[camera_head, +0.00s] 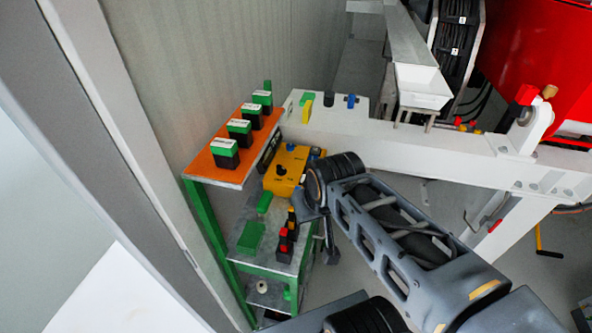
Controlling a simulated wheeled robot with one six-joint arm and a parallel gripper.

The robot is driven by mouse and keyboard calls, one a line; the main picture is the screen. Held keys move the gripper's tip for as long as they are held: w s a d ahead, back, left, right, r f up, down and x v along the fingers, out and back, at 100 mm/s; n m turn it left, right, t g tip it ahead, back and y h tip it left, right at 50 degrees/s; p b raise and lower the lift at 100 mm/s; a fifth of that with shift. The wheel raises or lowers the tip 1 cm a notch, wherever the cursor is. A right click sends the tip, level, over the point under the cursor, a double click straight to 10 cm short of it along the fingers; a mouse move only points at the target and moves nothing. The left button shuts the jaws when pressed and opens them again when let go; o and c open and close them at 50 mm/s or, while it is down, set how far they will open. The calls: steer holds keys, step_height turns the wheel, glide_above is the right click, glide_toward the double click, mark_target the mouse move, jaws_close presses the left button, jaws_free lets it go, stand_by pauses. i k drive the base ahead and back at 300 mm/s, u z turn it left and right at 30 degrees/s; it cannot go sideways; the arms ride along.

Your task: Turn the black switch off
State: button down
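A yellow box (292,160) stands on the green-framed stand, with a black knob-like switch (281,171) on its face. A second small black part (328,98) stands on the white beam behind, between a yellow-green handle and a blue one. I cannot tell for certain which of these is the black switch, nor its position. My arm reaches in from the lower right. My gripper (325,235) hangs below the wrist, just right of and in front of the yellow box. It looks apart from the knob. Its fingers are small and dark, and their opening is unclear.
An orange shelf (229,172) holds several green-and-black labelled blocks. A lower grey shelf (262,244) carries a green block (251,237) and red-and-black pieces (284,243). A white beam (420,149) runs behind my arm. The corrugated wall (185,75) bounds the left side.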

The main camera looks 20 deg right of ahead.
mark_target(280, 171)
steer(key=u, duration=0.05)
steer(key=k, duration=0.5)
steer(key=z, duration=2)
steer(key=i, duration=1.7)
steer(key=u, duration=3.85)
steer(key=i, duration=0.5)
steer(key=u, duration=0.1)
